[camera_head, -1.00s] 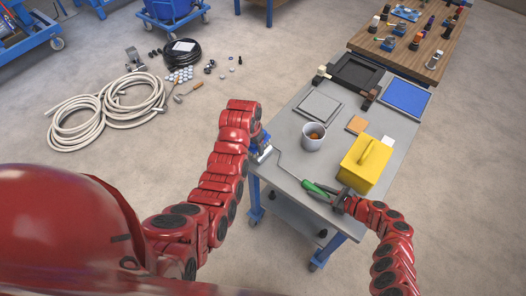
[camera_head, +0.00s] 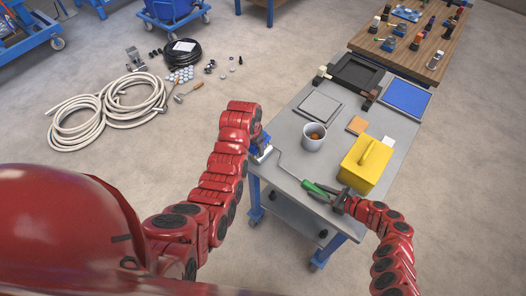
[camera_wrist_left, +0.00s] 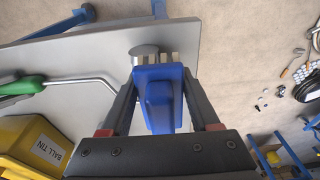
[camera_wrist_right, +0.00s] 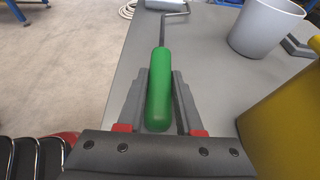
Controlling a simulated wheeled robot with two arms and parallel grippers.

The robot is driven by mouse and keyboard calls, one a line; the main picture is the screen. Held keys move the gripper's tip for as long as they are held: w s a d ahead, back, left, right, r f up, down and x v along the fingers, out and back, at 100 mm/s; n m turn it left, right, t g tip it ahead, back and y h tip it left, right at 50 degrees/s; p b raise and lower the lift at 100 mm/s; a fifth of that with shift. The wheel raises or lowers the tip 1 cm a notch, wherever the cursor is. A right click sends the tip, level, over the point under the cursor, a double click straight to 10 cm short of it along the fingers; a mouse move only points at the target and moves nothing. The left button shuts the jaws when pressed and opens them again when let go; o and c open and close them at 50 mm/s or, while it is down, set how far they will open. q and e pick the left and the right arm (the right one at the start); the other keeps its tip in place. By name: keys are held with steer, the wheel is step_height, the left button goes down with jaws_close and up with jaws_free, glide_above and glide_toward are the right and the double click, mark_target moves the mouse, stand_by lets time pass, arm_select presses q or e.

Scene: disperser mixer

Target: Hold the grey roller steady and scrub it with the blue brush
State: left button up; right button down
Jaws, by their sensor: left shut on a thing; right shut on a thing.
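My left gripper (camera_wrist_left: 160,100) is shut on the blue brush (camera_wrist_left: 158,88). The brush's pale bristles point at the grey roller (camera_wrist_left: 144,49) and appear to touch it in the left wrist view. In the head view the brush (camera_head: 260,138) and roller (camera_head: 262,154) meet at the table's left edge, partly hidden by my left arm. My right gripper (camera_wrist_right: 158,110) is shut on the roller's green handle (camera_wrist_right: 159,85); the handle (camera_head: 316,188) also shows in the head view. A bent metal rod (camera_wrist_right: 165,30) joins the handle to the roller, which is cut off at the top of the right wrist view.
On the grey table (camera_head: 288,128) stand a grey cup (camera_head: 312,142) and a yellow tin (camera_head: 364,168), close to my right gripper. A grey panel (camera_head: 319,107), an orange square (camera_head: 356,125) and a blue tray (camera_head: 406,96) lie farther back. Hoses lie on the floor at left.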

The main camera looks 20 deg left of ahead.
arm_select(q)
steer(key=shift+f, duration=0.25)
steer(key=shift+s+r, duration=0.1)
steer(key=shift+s, duration=2.1)
steer(key=shift+w, duration=0.1)
steer(key=shift+w+f, duration=0.2)
steer(key=shift+w, duration=1.8)
steer(key=shift+w+a, duration=0.1)
arm_select(e)
steer(key=shift+s, duration=0.1)
arm_select(q)
steer(key=shift+a, duration=0.1)
arm_select(e)
steer(key=shift+d, duration=0.1)
